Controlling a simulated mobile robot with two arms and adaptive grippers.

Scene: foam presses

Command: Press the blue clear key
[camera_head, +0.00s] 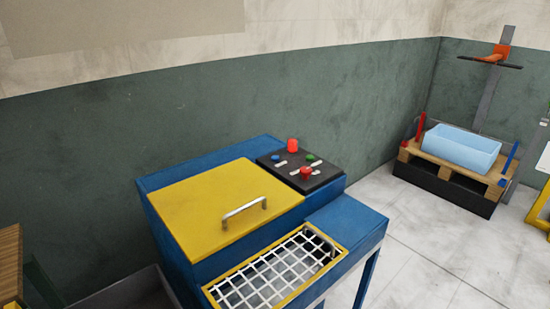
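The blue key (276,158) is a small round button at the left side of a dark control panel (322,181). The panel sits on the back right of a blue machine (345,215). A small white label lies beside the blue key. A red knob (292,145) stands just above and right of it, a green button (310,158) is to the right, and another red button (306,172) is nearer the front. Neither of my grippers shows in the head view.
A yellow lid (205,205) with a metal handle (244,207) is shut left of the panel. A white wire grid (265,280) in a yellow frame is in front. A pallet (450,173) with a light blue bin (461,147) stands far right. Floor between is clear.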

